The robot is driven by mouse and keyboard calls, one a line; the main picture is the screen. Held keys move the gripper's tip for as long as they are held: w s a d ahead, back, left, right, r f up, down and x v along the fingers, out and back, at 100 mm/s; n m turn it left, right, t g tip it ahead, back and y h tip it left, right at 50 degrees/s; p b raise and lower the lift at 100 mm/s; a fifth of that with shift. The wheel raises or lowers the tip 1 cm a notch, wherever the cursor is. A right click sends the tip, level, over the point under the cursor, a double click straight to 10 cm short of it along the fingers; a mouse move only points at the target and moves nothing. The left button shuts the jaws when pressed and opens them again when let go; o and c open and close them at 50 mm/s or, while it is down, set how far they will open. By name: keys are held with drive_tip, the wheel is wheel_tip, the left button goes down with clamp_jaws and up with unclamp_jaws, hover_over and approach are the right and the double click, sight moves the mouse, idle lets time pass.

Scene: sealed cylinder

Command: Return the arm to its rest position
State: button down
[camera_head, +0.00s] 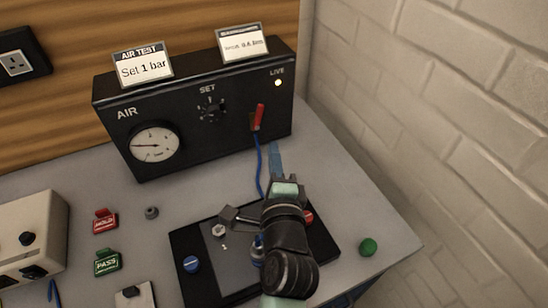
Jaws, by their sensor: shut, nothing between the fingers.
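My arm reaches in from the bottom of the head view, black with pale teal parts. My gripper (284,190) is at its far end, over the back edge of a black fixture plate (187,243) and in front of the air box. It is shut and empty; its fingertips are hard to make out. The arm hides the middle and right of the plate.
A black air box (195,110) with gauge, dial, red lever and lit lamp stands at the back. A blue hose runs down from it. Red HOLD (105,222) and green PASS (107,262) pieces lie left.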

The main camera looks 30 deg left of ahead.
drive_tip(key=shift+s+d, duration=0.3)
drive_tip(key=shift+s, duration=0.15)
